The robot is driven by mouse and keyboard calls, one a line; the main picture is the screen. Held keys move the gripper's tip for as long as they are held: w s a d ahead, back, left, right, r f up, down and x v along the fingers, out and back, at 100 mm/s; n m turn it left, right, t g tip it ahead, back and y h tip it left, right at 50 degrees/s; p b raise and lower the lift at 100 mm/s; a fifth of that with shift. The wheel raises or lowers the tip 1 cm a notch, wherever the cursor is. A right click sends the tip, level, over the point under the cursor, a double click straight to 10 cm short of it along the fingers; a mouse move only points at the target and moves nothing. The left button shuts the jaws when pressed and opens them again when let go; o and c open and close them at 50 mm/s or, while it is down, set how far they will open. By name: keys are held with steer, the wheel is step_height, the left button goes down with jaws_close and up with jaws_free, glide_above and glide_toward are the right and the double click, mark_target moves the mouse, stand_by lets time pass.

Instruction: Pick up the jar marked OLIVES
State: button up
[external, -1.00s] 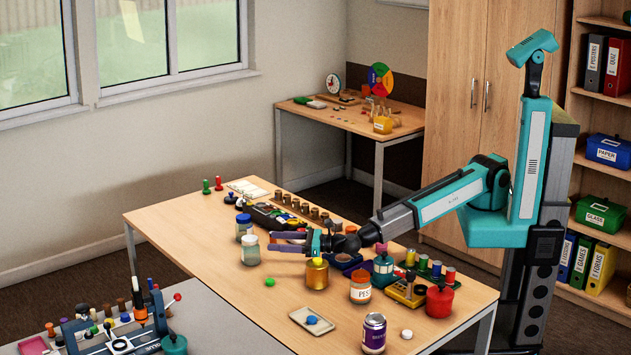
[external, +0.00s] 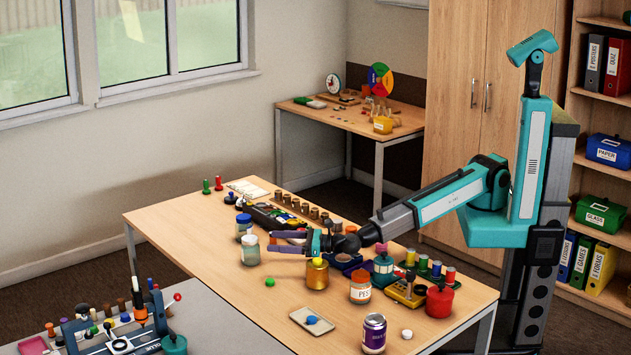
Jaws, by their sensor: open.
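My gripper (external: 270,241) is open and empty above the long wooden table, its fingers pointing left. A jar with a white lid (external: 250,250) stands upright just left of the fingertips, close to them; I cannot tell whether they touch. Behind it stands a jar with a blue lid (external: 243,227). No label can be read on these two. The word OLIVES is not readable on any jar.
A gold canister (external: 317,275) stands below my wrist. A purple can (external: 374,333), a red pot (external: 439,301) and a tray with a blue piece (external: 301,315) are at the front. A dark rack (external: 265,216) lies behind the gripper. The table's left front is mostly clear.

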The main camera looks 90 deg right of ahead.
stand_by(0.3)
steer(key=m, duration=0.2)
steer(key=d+m+h, duration=0.1)
steer(key=m, duration=0.1)
steer(key=w+d+r+m, duration=0.1)
steer(key=shift+m+h, duration=0.3)
steer(key=shift+m, duration=0.1)
steer(key=w+d+m, duration=0.1)
steer(key=d+m, duration=0.1)
steer(key=m, duration=0.3)
steer(key=m+g+h, duration=0.4)
steer(key=m+g, duration=0.2)
steer(key=m, duration=2.4)
glide_toward(250, 225)
steer(key=shift+s+d, duration=0.1)
steer(key=shift+s, duration=0.25)
steer(key=shift+w, duration=0.1)
steer(key=shift+p+x, duration=0.9)
steer(key=shift+x, duration=3.35)
